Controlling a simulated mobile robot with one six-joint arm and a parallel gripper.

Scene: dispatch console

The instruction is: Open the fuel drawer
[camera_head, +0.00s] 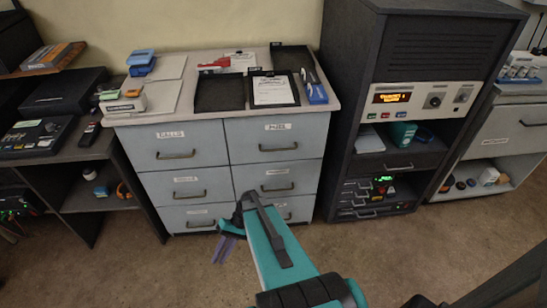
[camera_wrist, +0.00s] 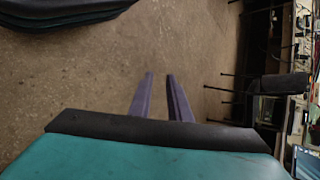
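A light blue-grey cabinet (camera_head: 203,138) stands against the wall in the head view, with two columns of drawers, three in each. All its drawers look shut. The top left drawer (camera_head: 150,150) and top right drawer (camera_head: 296,138) show clearly. My gripper (camera_head: 226,248) hangs in front of the lowest drawers and partly hides them. In the wrist view my gripper (camera_wrist: 159,77) has its two purple fingers apart, with only floor between them.
A dark console rack (camera_head: 345,110) with a lit display stands right of the cabinet. A dark shelf desk (camera_head: 100,143) stands to the left. Trays and a clipboard (camera_head: 272,92) lie on the cabinet top. The floor (camera_head: 150,265) in front is clear.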

